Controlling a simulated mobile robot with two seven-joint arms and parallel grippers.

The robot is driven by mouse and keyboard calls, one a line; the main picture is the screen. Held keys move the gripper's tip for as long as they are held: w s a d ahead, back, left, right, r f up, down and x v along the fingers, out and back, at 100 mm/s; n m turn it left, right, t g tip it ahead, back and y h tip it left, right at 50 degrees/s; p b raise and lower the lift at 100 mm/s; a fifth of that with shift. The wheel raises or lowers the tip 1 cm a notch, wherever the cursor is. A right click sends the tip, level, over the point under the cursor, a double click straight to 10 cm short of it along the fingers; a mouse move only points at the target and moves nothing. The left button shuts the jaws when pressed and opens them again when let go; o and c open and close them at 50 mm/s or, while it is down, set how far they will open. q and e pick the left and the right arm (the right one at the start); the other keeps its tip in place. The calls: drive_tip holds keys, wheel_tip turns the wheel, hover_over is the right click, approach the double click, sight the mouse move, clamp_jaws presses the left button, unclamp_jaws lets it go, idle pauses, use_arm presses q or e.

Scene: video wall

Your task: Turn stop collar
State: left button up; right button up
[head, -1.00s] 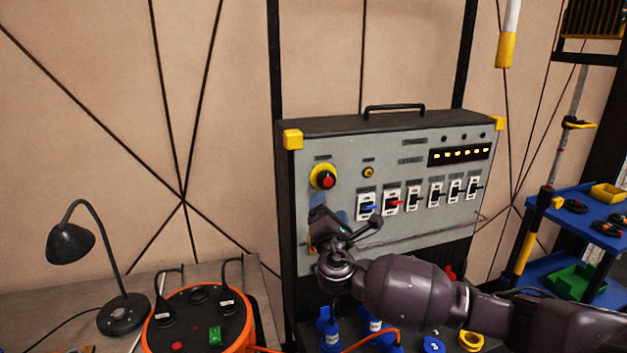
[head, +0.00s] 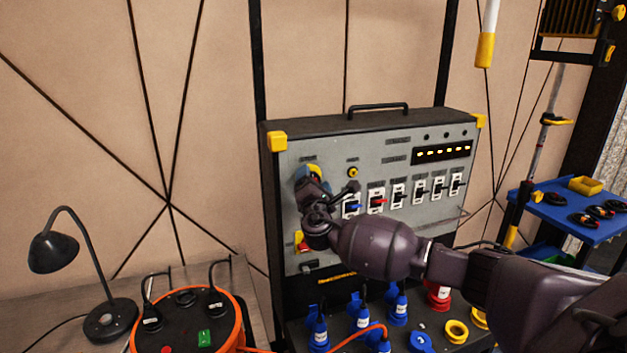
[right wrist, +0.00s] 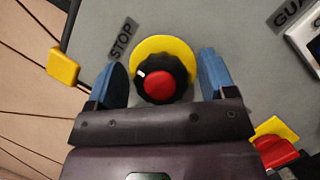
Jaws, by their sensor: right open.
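The stop collar (right wrist: 146,87) is a black knurled ring with a white mark, around a red button (right wrist: 160,85) on a yellow disc (right wrist: 165,43), beside a "STOP" label (right wrist: 121,42). My right gripper (right wrist: 165,75) is open, with one blue fingertip on each side of the collar. Gaps show between the fingers and the black ring. In the head view my right gripper (head: 312,178) is at the panel's upper left and hides most of the stop control; part of the yellow disc (head: 317,170) shows. My left gripper is not in view.
The grey panel (head: 400,150) has a row of breaker switches (head: 398,194) right of my gripper. A red and yellow switch (head: 300,241) sits below it. Blue plugs (head: 360,314), an orange cable reel (head: 240,325) and a lamp (head: 55,250) stand lower and left.

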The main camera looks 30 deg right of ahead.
drive_tip(key=shift+w, duration=0.1)
drive_tip(key=c, duration=0.9)
drive_tip(key=shift+c, duration=0.2)
drive_tip(key=m+g, duration=0.1)
drive_tip(key=m, duration=0.1)
drive_tip(key=m+b, duration=0.1)
drive_tip(key=m, duration=0.1)
drive_tip(key=shift+f+g+h, duration=0.15)
drive_tip(key=shift+g+h, duration=0.15)
drive_tip(key=shift+g, duration=0.1)
drive_tip(key=m+g, duration=0.1)
drive_tip(key=m, duration=0.4)
drive_tip(key=shift+d+g, duration=0.1)
drive_tip(key=shift+g, duration=0.3)
